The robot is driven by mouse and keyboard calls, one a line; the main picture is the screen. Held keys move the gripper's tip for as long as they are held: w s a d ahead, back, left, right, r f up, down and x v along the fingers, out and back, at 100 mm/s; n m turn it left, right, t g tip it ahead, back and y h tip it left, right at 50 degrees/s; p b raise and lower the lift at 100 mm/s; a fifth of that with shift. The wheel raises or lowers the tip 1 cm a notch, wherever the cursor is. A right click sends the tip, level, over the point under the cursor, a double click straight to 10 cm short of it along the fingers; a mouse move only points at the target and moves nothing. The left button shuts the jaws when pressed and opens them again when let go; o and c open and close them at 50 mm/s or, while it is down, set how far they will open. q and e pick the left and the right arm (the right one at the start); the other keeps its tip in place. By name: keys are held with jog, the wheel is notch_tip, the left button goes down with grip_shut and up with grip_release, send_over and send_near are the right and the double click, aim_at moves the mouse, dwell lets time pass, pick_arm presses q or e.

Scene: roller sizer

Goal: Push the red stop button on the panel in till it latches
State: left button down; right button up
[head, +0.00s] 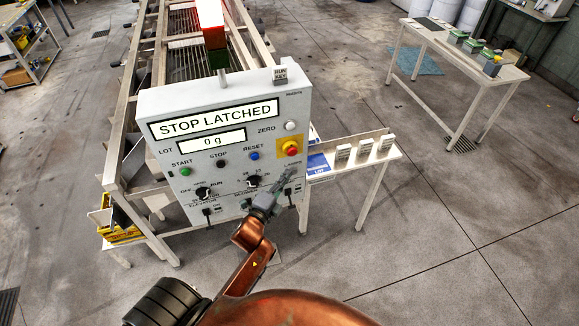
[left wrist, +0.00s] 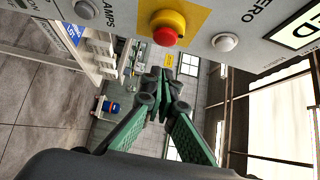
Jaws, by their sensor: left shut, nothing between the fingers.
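The red stop button (head: 291,149) sits on a yellow plate at the right side of the grey panel (head: 230,104). It also shows near the top of the left wrist view (left wrist: 165,36), on its yellow collar. The panel's display (head: 215,118) reads "STOP LATCHED". My left gripper (head: 284,182) is shut and empty, just below the button in front of the panel, near the "LAMPS" label. In the left wrist view its closed fingertips (left wrist: 156,82) are apart from the button. My right gripper is not in view.
The panel also carries a white zero button (head: 291,126), a blue reset button (head: 254,156), a black stop button (head: 220,164), a green start button (head: 185,172) and selector knobs (head: 203,193). A side shelf (head: 368,158) with white cards adjoins the panel's right. Open floor lies further right.

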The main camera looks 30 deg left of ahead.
pick_arm(q)
jog(key=shift+s, duration=2.45)
notch_tip(320, 180, down, 29)
jog(key=s+n+g+b, duration=0.1)
jog(key=n+g+b, duration=0.3)
jog(key=g+b, duration=0.1)
jog(key=s+f+n+g+b, duration=0.15)
jog(key=s+f, duration=0.35)
jog(key=f, duration=0.6)
jog(key=s+f+n+g+b, duration=0.1)
jog(key=s+f+n+g, duration=0.3)
jog(key=f, duration=0.8)
jog(key=s+d+f+n+g+b, duration=0.2)
jog(key=s+f+n+g+b, duration=0.1)
jog(key=s+f, duration=1.4)
jog(key=s+f+n+g, duration=0.1)
jog(key=s+f, duration=0.2)
jog(key=s, duration=0.3)
jog(key=s+f+n+g+b, duration=0.1)
jog(key=s+f, duration=0.3)
jog(key=s, duration=0.3)
jog(key=s+f+n+g+h+b, duration=0.1)
jog(key=s+f, duration=0.2)
jog(key=s, duration=0.3)
jog(key=shift+s+d+f, duration=0.25)
jog(key=shift+f, duration=0.05)
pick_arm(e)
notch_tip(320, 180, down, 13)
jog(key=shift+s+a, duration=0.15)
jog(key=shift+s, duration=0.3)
